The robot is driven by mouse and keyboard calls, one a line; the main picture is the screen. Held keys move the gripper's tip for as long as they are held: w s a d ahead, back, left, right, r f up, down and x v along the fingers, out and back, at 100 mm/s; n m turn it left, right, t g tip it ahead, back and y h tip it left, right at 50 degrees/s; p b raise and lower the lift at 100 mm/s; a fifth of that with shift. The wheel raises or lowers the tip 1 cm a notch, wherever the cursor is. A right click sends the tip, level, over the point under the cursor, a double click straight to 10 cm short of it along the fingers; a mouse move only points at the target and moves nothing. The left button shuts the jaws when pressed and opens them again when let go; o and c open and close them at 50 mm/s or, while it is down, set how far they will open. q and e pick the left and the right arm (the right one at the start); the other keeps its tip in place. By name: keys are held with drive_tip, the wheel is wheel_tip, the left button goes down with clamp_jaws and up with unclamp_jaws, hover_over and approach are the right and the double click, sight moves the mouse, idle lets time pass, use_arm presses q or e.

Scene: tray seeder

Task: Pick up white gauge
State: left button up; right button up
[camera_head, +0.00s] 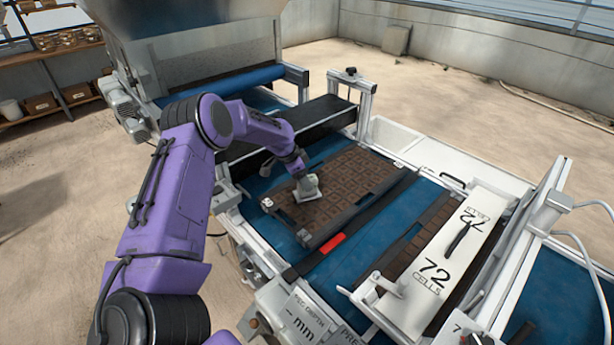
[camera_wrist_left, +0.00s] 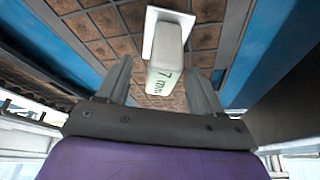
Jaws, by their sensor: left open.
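The white gauge (camera_wrist_left: 166,72) is a small pale block with a wider flat base and "7 mm" lettering. In the head view the gauge (camera_head: 307,190) stands on the brown cell tray (camera_head: 345,212), partly behind my left gripper (camera_head: 302,178). In the left wrist view my left gripper (camera_wrist_left: 158,76) is open. Its two fingers are spread on either side of the gauge's lettered end, with visible space at both sides. The gauge's base lies beyond the fingertips. My right gripper is not in view.
The tray rests on a blue belt (camera_head: 413,218) between metal rails. A black bar with a red part (camera_head: 331,243) lies beside it. A white "72 cells" plate (camera_head: 448,262) is at the right. A dark crossbeam (camera_head: 310,119) spans the belt behind the gripper.

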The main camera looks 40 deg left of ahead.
sight(301, 196)
use_arm(q)
drive_tip(key=b+x, duration=0.1)
drive_tip(key=x, duration=0.1)
drive_tip(key=b+x, duration=0.3)
drive_tip(key=shift+w+a+f, duration=0.15)
drive_tip(key=shift+w+f, duration=0.1)
drive_tip(key=shift+w, duration=0.15)
drive_tip(key=shift+s+r, duration=0.1)
drive_tip(key=shift+r, duration=0.2)
drive_tip(key=shift+c, duration=0.3)
clamp_jaws()
